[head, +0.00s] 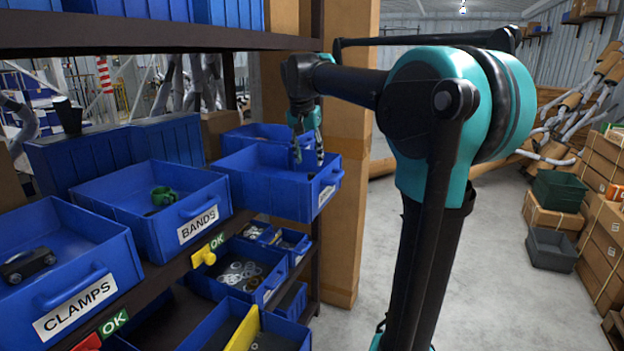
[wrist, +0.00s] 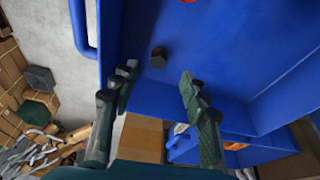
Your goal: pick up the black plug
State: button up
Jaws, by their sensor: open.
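The black plug (wrist: 158,57) is a small dark piece with a brownish face, lying on the floor of a blue bin (wrist: 215,50) in the wrist view. My gripper (wrist: 157,78) is open and empty, with its fingertips on either side of the plug's line but short of it, apart from it. In the head view my gripper (head: 308,152) reaches down into the blue bin (head: 262,193) at the right end of the shelf row. The plug is hidden there by the bin's walls.
The bin's walls stand close around my fingers. To the left are the BANDS bin (head: 150,215) with a green part and the CLAMPS bin (head: 70,270). A wooden post (head: 348,150) stands beside the shelf.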

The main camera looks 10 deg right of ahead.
aim_at(312, 174)
jog(key=shift+x, duration=3)
jog(key=shift+d, duration=0.2)
grip_shut()
